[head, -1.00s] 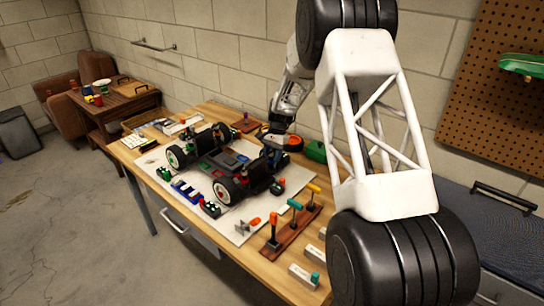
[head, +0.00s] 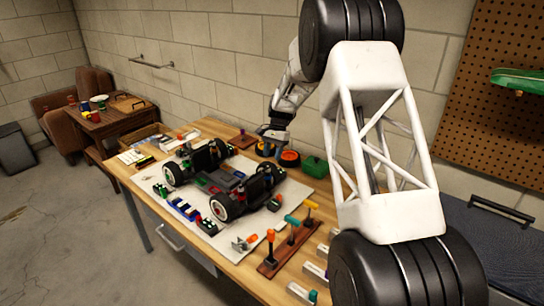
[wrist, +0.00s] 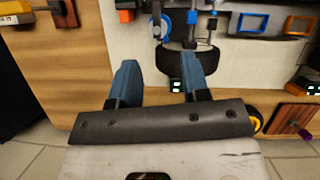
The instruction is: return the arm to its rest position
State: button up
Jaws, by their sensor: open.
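My arm, white with black joints, rises at the right of the head view and reaches over the back of the workbench (head: 262,287). My gripper (head: 272,132) is above the bench's back edge, behind the racecar (head: 225,182). In the wrist view its two blue fingers (wrist: 158,72) are spread apart, with nothing held between them. The racecar is a dark chassis with black wheels on a white mat (head: 160,190).
A green box (head: 314,166) sits right of the wheels. A rack of upright screwdrivers (head: 275,262) is at the bench front. A block wall (head: 230,75) stands close behind the gripper. A pegboard (head: 485,110) hangs at right. A side table (head: 115,120) stands at far left.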

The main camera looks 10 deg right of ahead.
jog(key=s+d+r+n+t+h, duration=0.1)
jog(key=s+d+r+n+t, duration=0.1)
jog(key=s+r, duration=1)
jog(key=s+d+r+n+t, duration=0.1)
jog(key=s+d+r, duration=0.2)
jog(key=s+r, duration=0.9)
jog(key=s+d+f+n+t+h, duration=0.1)
jog(key=s+f+n, duration=0.1)
jog(key=s, duration=1.5)
jog(key=s+d+f+n+t, duration=0.2)
jog(key=s, duration=1.6)
jog(key=shift+s+f+h, duration=0.35)
jog(key=shift+f+h, duration=0.05)
